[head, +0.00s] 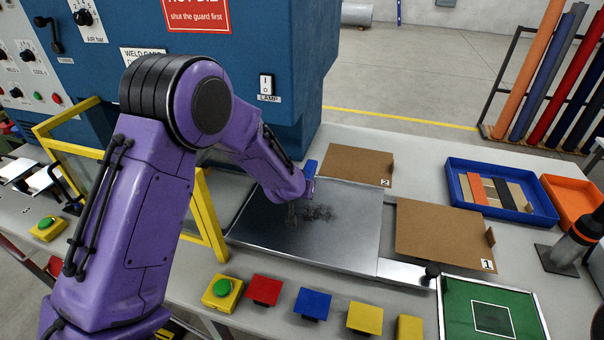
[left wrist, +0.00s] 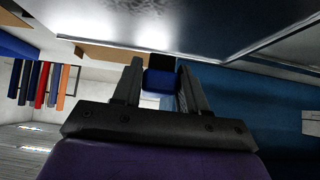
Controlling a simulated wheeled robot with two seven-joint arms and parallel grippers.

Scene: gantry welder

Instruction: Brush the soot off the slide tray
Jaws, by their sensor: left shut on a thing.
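The slide tray (head: 350,245) is a flat shiny metal plate in the middle of the head view. A dark soot patch (head: 319,213) lies on its upper middle part. My left arm reaches over the tray's left side, and its wrist hides part of the tray. My left gripper (left wrist: 158,88) is shut on a blue block with a black end (left wrist: 159,78), which looks like a brush. A bit of blue (head: 311,168) shows behind the wrist in the head view. The tray's metal surface (left wrist: 150,20) also shows in the left wrist view. I cannot tell whether the black end touches it. My right gripper is out of view.
Brown boards marked 2 (head: 350,163) and 1 (head: 440,232) lie beside the tray. A yellow guard frame (head: 206,215) stands left of it. Coloured blocks and a green button (head: 222,288) line the front. A blue bin (head: 540,212) sits right. The blue machine (head: 285,110) rises behind.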

